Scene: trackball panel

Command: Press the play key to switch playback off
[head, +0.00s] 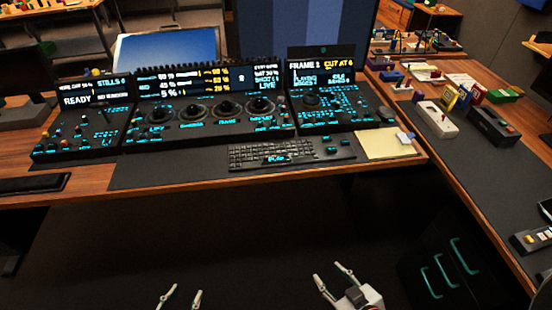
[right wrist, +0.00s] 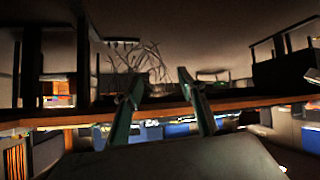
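The play key, with a glowing cyan label (head: 275,159), appears to be on the black keyboard (head: 245,161) at the front of the desk. The right-hand console screen (head: 320,75) shows "FRAME" and "CUT AT" lines and a smaller word that looks like "PLAYING". My left gripper (head: 182,290) is open and empty at the bottom of the head view. My right gripper (head: 329,271) is open and empty, below and in front of the desk edge, well apart from the keyboard. Its two fingers also show spread in the right wrist view (right wrist: 156,88).
A trackball panel (head: 210,115) stands behind the keyboard, with a button panel (head: 75,135) at its left. A yellow pad (head: 388,145) lies right of the keyboard. A side desk (head: 480,165) with small boxes runs along the right, above dark drawers with cyan handles (head: 447,265).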

